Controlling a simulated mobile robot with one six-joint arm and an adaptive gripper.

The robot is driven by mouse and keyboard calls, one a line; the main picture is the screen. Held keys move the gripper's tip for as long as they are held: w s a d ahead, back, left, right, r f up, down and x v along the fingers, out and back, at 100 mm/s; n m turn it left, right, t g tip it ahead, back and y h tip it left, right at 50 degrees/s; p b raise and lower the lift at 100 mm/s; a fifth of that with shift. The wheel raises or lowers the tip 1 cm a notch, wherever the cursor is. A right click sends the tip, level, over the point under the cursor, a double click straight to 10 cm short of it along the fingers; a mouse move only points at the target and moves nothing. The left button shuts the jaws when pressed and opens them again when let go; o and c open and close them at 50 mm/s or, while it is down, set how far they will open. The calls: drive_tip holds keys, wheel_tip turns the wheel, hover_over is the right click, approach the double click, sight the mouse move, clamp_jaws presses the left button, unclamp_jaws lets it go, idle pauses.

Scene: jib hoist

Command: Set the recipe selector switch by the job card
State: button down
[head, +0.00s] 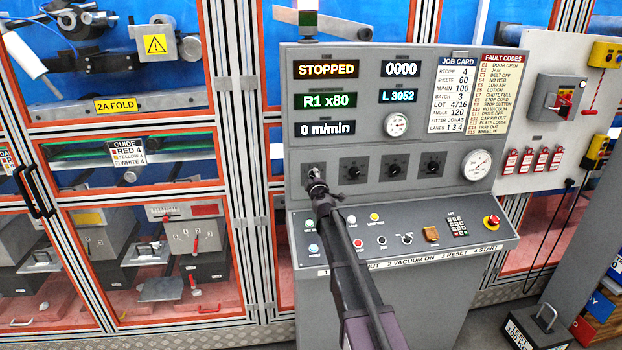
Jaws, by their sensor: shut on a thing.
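The grey control console (375,225) stands in the middle of the head view. The job card (455,95) on its upper panel reads RECIPE 4. The green display (326,101) reads R1 x80. A row of black rotary knobs runs across the panel, with three in clear view: one (354,172), another (394,170) and the rightmost (432,167). My gripper (314,173) is at the leftmost position of this row, shut on the knob there. My gripper hides most of that knob, so its pointer and label cannot be read.
Displays read STOPPED (326,69) and 0 m/min (326,129). Below are lit buttons, a keypad (457,227) and a red emergency stop (492,221). Orange-framed guarded bays (140,190) stand left. A grey panel with red padlocks (526,160) stands right.

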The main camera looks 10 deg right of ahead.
drive_tip(key=shift+d+f+m, duration=0.1)
drive_tip(key=shift+d+m, duration=0.05)
drive_tip(key=shift+m, duration=0.25)
drive_tip(key=m, duration=2.6)
drive_tip(key=shift+d, duration=0.1)
idle(0.4)
drive_tip(key=shift+c, duration=1.4)
unclamp_jaws()
